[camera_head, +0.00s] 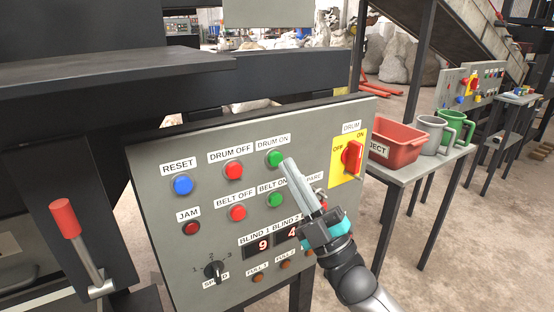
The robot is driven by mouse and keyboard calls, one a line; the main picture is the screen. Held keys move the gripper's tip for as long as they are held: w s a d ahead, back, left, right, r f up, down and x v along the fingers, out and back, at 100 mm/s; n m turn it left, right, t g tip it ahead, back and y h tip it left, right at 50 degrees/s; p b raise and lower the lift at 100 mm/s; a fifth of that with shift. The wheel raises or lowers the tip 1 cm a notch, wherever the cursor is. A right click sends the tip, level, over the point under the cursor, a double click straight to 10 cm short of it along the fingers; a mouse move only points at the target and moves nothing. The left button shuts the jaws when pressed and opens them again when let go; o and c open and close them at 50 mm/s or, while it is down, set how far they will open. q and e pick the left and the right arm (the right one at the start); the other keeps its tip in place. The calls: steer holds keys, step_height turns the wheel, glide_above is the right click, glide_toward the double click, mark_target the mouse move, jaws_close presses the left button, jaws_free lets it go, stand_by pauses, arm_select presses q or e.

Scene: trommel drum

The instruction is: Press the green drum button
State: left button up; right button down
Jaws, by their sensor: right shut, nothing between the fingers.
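The green drum button (275,158) sits on the grey control panel (160,229) under the label DRUM ON. My right gripper (289,163) comes up from the lower right with its fingers closed together and empty. Its fingertips are just right of the green button in the picture; I cannot tell whether they touch it. A second green button (275,199), labelled BELT ON, is below it. My left gripper is not in view.
Nearby on the panel are a red DRUM OFF button (233,170), a blue RESET button (183,185) and a red rotary DRUM switch (352,157). A red-handled lever (66,218) stands at the left. A side table holds a red bin (397,145) and mugs.

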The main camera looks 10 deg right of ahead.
steer(key=shift+w+a, duration=0.15)
steer(key=shift+w, duration=0.25)
